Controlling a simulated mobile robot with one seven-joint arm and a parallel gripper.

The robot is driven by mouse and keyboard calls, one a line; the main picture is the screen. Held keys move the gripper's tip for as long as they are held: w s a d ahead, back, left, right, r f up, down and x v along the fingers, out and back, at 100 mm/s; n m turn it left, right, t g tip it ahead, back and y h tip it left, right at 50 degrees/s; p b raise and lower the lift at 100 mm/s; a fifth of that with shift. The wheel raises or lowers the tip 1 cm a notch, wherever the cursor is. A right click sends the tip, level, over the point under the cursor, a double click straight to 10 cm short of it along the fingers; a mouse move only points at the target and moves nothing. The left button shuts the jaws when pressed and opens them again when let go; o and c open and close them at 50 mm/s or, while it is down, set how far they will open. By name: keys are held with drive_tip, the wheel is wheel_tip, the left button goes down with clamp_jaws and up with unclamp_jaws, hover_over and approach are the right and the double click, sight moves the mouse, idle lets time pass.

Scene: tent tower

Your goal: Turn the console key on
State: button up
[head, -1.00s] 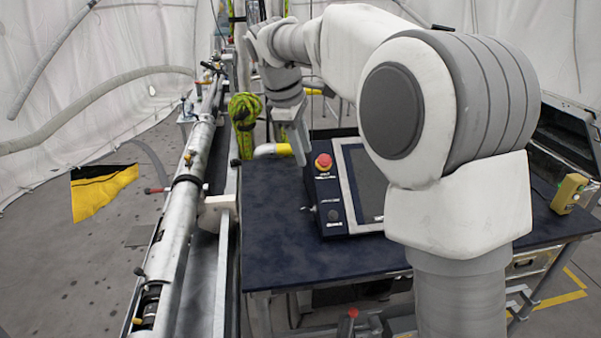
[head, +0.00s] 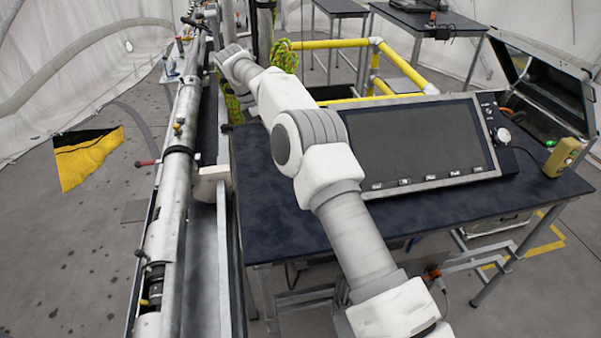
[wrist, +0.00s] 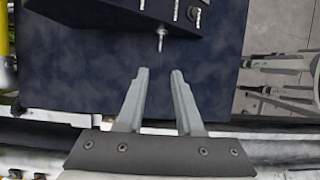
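The console (head: 420,140) stands on the dark blue table in the head view, its large screen facing me. In the wrist view the dark edge of the console (wrist: 110,14) shows at the top. A small metal piece that looks like the key (wrist: 161,38) sticks out from that edge toward my gripper. My gripper (wrist: 160,71) is open and empty, its two fingers apart. The key lies a little beyond the fingertips, roughly in line with the gap, not touched. In the head view my arm hides the console's left side, and I cannot make out the key or gripper there.
Several small metal switches (wrist: 190,13) sit beside the key. A white knob (head: 502,135) is on the console's right panel. The table (head: 290,225) has bare room in front. A yellow box (head: 563,157) stands at its right, a long metal tube (head: 180,170) at left.

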drive_tip(key=p+x, duration=0.1)
drive_tip(key=x, duration=1.5)
drive_tip(key=shift+f+p, duration=0.25)
drive_tip(key=shift+p, duration=0.05)
clamp_jaws()
drive_tip(key=shift+w, duration=0.1)
idle(0.5)
